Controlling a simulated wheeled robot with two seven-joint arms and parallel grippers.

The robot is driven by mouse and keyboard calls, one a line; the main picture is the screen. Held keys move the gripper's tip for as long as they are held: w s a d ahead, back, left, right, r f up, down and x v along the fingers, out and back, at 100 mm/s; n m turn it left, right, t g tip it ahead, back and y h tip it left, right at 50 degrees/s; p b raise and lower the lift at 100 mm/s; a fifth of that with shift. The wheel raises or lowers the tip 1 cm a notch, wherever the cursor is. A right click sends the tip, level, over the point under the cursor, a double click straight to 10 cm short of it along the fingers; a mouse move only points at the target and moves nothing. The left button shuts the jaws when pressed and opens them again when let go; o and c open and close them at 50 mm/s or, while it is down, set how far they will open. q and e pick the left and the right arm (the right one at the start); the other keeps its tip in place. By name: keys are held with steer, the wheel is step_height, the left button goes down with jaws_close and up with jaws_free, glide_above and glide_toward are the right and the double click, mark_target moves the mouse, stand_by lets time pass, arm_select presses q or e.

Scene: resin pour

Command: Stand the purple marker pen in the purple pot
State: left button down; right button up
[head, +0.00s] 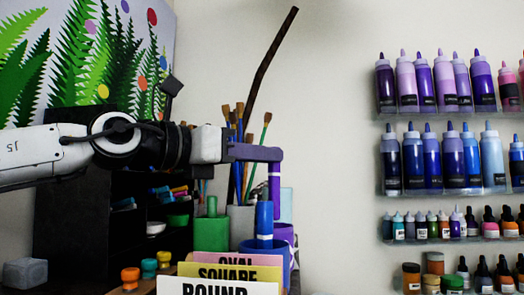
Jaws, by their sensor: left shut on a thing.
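My left gripper (272,154) reaches in from the left and is shut on the purple marker pen (275,186). The pen hangs upright below the fingers and has a pale band near its top. The purple pot (285,233) stands directly below the pen, partly hidden by the blue pot in front. The pen's lower end meets the pot's rim in the picture; I cannot tell whether it is inside or just above or behind. My right gripper is not in view.
A blue pot (266,254) with a blue marker and a green pot (212,234) with a green marker stand in front and left. Brushes (238,135) rise from a grey cup (240,215) behind. Label cards (228,272) stand in front. Bottle shelves (440,113) line the right wall.

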mark_target(270, 189)
arm_select(q)
steer(key=shift+f+b, duration=2.45)
steer(key=shift+f, duration=0.25)
steer(key=shift+f+b, duration=0.25)
steer(key=shift+b, duration=0.25)
steer(key=c, duration=1.7)
jaws_free()
steer(key=shift+o, duration=0.3)
steer(key=shift+f, duration=0.1)
